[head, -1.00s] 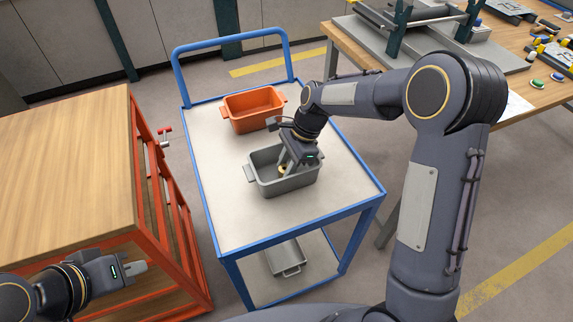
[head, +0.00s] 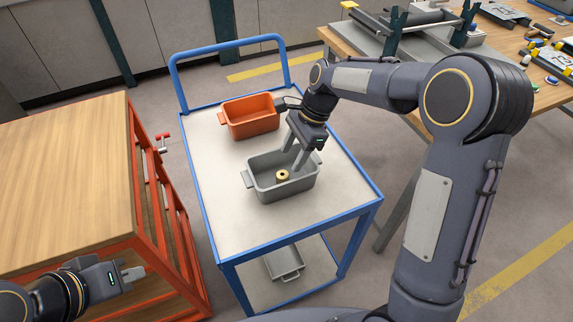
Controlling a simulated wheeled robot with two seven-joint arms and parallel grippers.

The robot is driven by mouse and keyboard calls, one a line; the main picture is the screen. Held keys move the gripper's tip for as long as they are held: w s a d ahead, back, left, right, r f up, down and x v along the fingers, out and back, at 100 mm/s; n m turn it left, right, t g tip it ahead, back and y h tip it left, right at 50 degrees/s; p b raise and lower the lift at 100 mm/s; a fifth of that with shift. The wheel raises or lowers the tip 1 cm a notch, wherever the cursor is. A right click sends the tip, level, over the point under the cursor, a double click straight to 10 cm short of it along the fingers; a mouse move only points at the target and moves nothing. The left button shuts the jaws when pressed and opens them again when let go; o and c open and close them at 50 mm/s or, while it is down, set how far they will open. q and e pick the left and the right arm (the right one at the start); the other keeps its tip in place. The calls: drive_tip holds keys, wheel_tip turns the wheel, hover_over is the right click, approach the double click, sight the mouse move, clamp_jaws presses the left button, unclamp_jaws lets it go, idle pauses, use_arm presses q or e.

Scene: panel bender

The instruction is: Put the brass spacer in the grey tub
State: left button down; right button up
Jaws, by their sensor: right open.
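The brass spacer (head: 283,176), a small gold ring, lies inside the grey tub (head: 268,190) on the top shelf of the blue trolley. My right gripper (head: 293,164) is open and empty above the tub's far right part, with its fingers apart from the spacer. My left gripper (head: 133,276) is at the lower left, beside the wooden bench and away from the tub. I cannot tell from this view whether its fingers are open or shut.
An orange tub (head: 250,117) stands behind the grey tub on the blue trolley (head: 222,215). A grey tray (head: 285,263) is on the lower shelf. A wooden bench (head: 65,180) with a red frame is at left. A cluttered workbench (head: 545,42) is at the back right.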

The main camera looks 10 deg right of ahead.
drive_tip(key=s+d+r+n+t, duration=0.3)
drive_tip(key=s+d+r+n, duration=0.35)
drive_tip(key=s+r, duration=0.45)
drive_tip(key=s+d+f+n+t, duration=0.1)
drive_tip(key=s+f+n+t, duration=0.2)
drive_tip(key=s+n, duration=0.4)
drive_tip(key=s+f, duration=0.1)
drive_tip(key=s, duration=0.7)
drive_tip(key=shift+f+n+t+h, duration=0.2)
drive_tip(key=shift+n+t+h, duration=0.1)
drive_tip(key=shift+n+h, duration=0.1)
